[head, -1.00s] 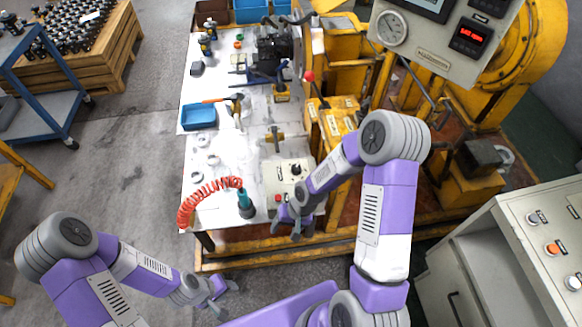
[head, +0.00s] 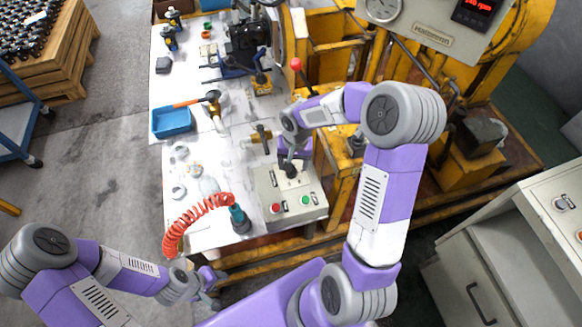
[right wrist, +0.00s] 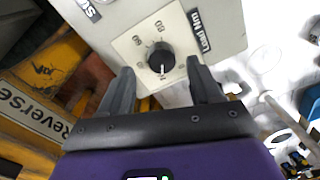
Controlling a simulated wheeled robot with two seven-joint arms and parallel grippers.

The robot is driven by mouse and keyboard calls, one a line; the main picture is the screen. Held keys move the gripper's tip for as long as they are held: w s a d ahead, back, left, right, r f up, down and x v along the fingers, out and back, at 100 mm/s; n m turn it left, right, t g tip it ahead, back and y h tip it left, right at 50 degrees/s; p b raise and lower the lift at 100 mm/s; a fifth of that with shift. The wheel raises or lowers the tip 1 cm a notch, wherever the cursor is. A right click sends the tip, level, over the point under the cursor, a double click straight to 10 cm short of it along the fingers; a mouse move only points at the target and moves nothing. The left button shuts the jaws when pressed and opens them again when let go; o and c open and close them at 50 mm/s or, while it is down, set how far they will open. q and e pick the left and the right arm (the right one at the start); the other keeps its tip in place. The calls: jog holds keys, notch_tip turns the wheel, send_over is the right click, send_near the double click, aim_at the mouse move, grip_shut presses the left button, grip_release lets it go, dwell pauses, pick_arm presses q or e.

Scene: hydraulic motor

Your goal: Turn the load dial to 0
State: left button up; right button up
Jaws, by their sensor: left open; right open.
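The load dial is a black knob (right wrist: 161,58) with a white pointer line, on a square cream plate labelled "Load Nm". The pointer faces down in the right wrist view, towards my gripper; the scale number there is hard to read. The dial sits on a grey control box (head: 310,200) on the table. My right gripper (right wrist: 160,68) is open, its fingertips on either side of the knob; I cannot tell whether they touch it. In the head view this gripper (head: 290,165) is over the box's back part. My left gripper (head: 212,287) is open and empty, off the table's front edge.
The box has a red button (head: 276,208) and a green button (head: 305,200) in front. A coiled red hose (head: 195,215) lies left of it. A blue tray (head: 172,122) and a hammer (head: 203,98) lie further back. Yellow machinery stands right.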

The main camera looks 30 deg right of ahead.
jog(key=shift+w+a+f+b, duration=0.15)
jog(key=shift+f+b, duration=0.15)
jog(key=shift+f, duration=1.25)
jog(key=c, duration=1)
